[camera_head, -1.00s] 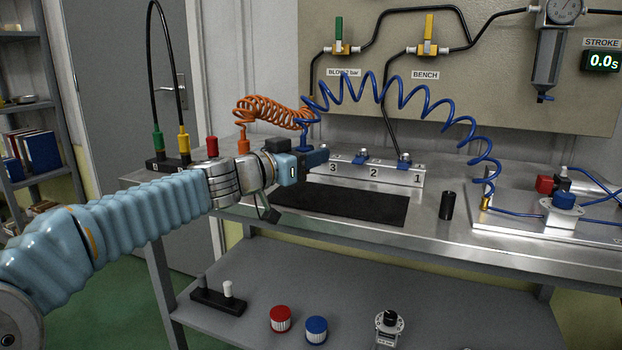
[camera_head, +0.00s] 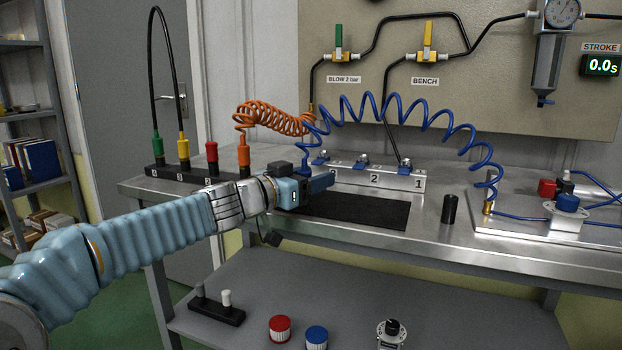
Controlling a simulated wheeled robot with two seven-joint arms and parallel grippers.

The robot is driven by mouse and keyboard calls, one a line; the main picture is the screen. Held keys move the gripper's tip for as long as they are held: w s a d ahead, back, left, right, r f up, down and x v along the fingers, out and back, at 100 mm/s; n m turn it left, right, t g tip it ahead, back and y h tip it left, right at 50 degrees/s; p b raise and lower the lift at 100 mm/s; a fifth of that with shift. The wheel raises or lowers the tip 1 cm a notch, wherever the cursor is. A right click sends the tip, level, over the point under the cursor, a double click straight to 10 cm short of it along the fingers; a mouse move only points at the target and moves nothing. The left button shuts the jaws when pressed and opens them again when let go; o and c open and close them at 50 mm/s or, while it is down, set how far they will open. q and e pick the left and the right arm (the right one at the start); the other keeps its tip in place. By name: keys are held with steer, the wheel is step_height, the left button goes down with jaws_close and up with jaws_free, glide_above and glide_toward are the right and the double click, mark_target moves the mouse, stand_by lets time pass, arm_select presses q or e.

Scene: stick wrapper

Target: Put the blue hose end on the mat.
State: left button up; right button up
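The blue coiled hose (camera_head: 390,105) arches over the bench from the brass fitting on the right plate to my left gripper (camera_head: 322,183). Its blue hose end (camera_head: 304,168) is at the gripper's fingers, partly hidden behind them, and appears gripped. The gripper is low over the far left part of the black mat (camera_head: 365,211), which lies flat on the bench. The gripper covers the mat's left end; I cannot tell whether the hose end touches the mat. My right gripper is not in view.
The numbered silver block (camera_head: 372,178) stands just behind the mat. An orange coiled hose (camera_head: 270,118) joins the black rack (camera_head: 200,168) at left. A black cylinder (camera_head: 449,208) stands right of the mat. The mat's right part is clear.

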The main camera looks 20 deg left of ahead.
arm_select(q)
steer(key=shift+r, duration=0.15)
steer(key=shift+s+a, duration=0.1)
steer(key=shift+s, duration=0.15)
steer(key=b+v, duration=0.1)
steer(key=v, duration=1)
steer(key=shift+s, duration=0.25)
steer(key=shift+a, duration=0.1)
stand_by(1.5)
